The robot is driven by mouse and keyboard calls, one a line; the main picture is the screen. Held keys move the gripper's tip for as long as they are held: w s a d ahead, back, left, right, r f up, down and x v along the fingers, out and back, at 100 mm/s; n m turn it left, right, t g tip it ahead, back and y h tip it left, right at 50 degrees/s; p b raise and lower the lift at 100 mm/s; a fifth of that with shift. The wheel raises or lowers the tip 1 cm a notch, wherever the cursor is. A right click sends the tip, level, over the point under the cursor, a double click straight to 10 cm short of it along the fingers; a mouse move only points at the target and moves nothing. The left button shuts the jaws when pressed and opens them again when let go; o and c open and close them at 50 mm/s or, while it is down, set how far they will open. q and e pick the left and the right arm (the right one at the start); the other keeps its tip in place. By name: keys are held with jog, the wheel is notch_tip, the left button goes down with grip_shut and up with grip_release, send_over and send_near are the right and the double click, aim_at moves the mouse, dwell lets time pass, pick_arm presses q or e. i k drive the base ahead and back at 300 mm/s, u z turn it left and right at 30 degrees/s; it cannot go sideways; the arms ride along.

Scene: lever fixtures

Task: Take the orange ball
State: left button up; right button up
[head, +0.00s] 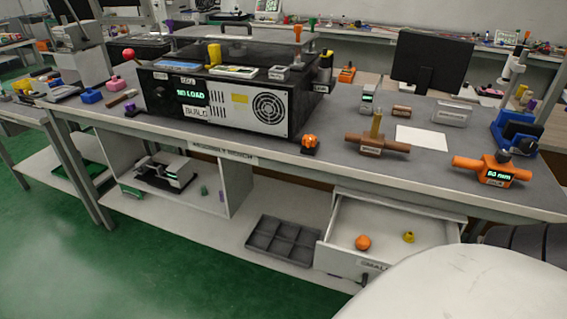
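An orange ball (362,242) lies in the open drawer (405,217) below the right part of the workbench. It sits near the drawer's left front corner, behind the front panel. A small yellow piece (408,237) lies to its right in the same drawer, apart from it. Neither of my grippers shows in the head view. Nothing covers the ball from above.
The workbench top (250,155) holds a black box with a "NO LOAD" display (193,98), an orange tool reading "60 mm" (493,172) and a brown handled fixture (377,143). A grey divided tray (284,243) sits on the lower shelf, left of the drawer.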

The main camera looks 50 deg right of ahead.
aim_at(363, 243)
jog(key=u, duration=0.4)
jog(key=i, duration=0.35)
jog(key=z, duration=2.5)
